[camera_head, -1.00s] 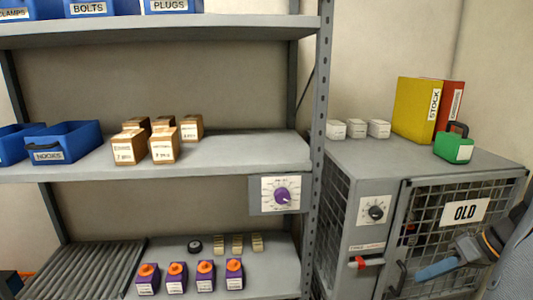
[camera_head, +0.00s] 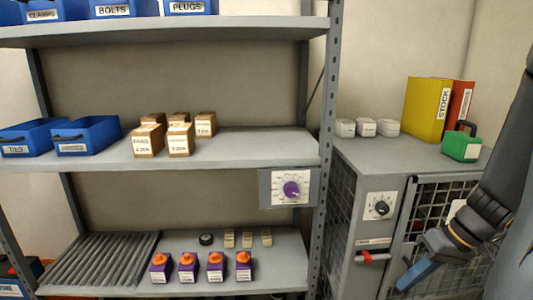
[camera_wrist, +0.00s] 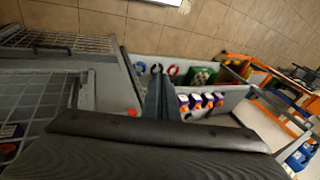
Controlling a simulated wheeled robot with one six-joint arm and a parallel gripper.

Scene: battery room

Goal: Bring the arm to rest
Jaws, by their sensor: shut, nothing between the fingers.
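My gripper (camera_head: 408,284) is at the lower right in the head view, in front of the mesh door of the grey cabinet (camera_head: 392,158). It points down and to the left, and its blue fingers are shut with nothing between them. My dark arm comes down from the right edge and hides most of the door's sign. In the wrist view the fingers (camera_wrist: 156,100) show as a dark upright shape in the middle, with floor and shelving beyond.
The cabinet has a dial (camera_head: 380,205) and a red handle (camera_head: 371,257). On top stand white boxes (camera_head: 366,128), a yellow STOCK binder (camera_head: 427,108) and a green case (camera_head: 461,143). The shelf rack (camera_head: 240,148) to the left holds cartons, blue bins and purple batteries with orange caps.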

